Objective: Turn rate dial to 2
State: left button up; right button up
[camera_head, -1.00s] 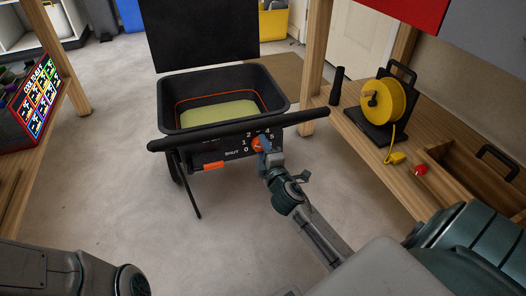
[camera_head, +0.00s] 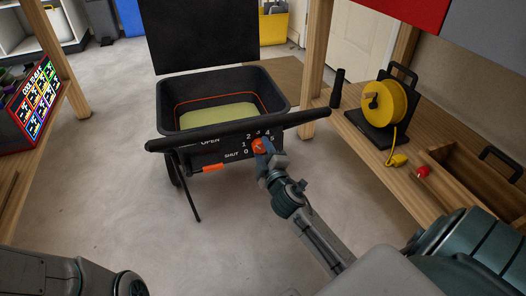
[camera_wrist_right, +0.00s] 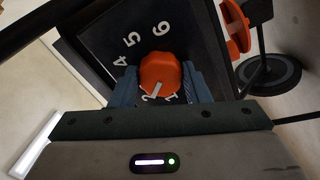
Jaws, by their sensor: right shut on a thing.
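The rate dial (camera_head: 258,146) is an orange knob on the dark front panel of a black spreader (camera_head: 167,110), below its handle bar. My right gripper (camera_head: 263,148) is at the panel, shut on the dial. In the right wrist view, its blue fingers sit on both sides of the dial (camera_wrist_right: 160,72). The dial's light pointer mark (camera_wrist_right: 157,88) points down-left in that view, close to the numeral 2, which is partly hidden by the gripper. The numerals 4 and 5 show clearly to the upper left. My left gripper is out of view.
An orange lever (camera_head: 213,168) sits left of the dial, near the OPEN and SHUT labels. The handle bar (camera_head: 235,132) runs above the panel. A wooden bench with a yellow cord reel (camera_head: 390,103) stands at right. The floor in front is clear.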

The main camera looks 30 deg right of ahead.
jog(key=o, duration=1)
jog(key=shift+d+f, duration=0.1)
jog(key=p+v, duration=0.1)
jog(key=v, duration=1)
jog(key=shift+p, duration=0.3)
